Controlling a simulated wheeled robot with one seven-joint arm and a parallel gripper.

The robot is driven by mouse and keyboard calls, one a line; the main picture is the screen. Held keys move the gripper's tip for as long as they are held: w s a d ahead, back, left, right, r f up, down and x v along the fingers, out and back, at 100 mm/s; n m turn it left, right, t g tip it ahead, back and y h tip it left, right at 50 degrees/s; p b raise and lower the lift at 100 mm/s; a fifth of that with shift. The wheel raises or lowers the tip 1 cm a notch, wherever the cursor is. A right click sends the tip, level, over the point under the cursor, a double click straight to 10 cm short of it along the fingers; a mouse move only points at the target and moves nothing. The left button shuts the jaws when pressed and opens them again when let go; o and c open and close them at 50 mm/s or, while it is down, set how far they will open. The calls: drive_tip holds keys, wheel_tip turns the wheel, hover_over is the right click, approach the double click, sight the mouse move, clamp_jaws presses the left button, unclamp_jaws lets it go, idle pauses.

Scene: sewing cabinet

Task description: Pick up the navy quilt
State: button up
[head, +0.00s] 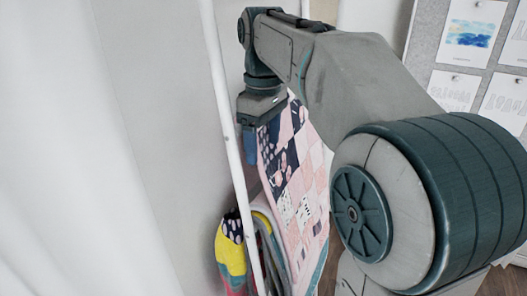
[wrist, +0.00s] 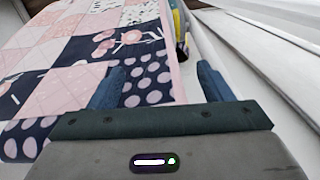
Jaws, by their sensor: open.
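A patchwork quilt (head: 290,165) with navy, pink and white patches hangs in the middle of the head view, partly hidden by my arm. In the wrist view the quilt (wrist: 85,48) fills the upper left, and a navy patch with pale dots lies between my fingers. My gripper (wrist: 160,70) is open, with one blue finger over the quilt and the other past its right edge. In the head view my gripper (head: 250,148) is at the quilt's upper left edge. I cannot tell how deep the fabric sits between the fingers.
A thin white pole (head: 226,120) stands just left of my gripper. Other folded fabric, yellow with navy and pink (head: 231,245), hangs lower left of the quilt. A pinboard with papers (head: 470,45) is at the right. Pale wall and white drapery fill the left.

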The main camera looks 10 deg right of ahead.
drive_tip(key=shift+f, duration=0.3)
drive_tip(key=shift+c, duration=0.3)
clamp_jaws()
wheel_tip(320, 180, up, 12)
drive_tip(key=p, duration=0.7)
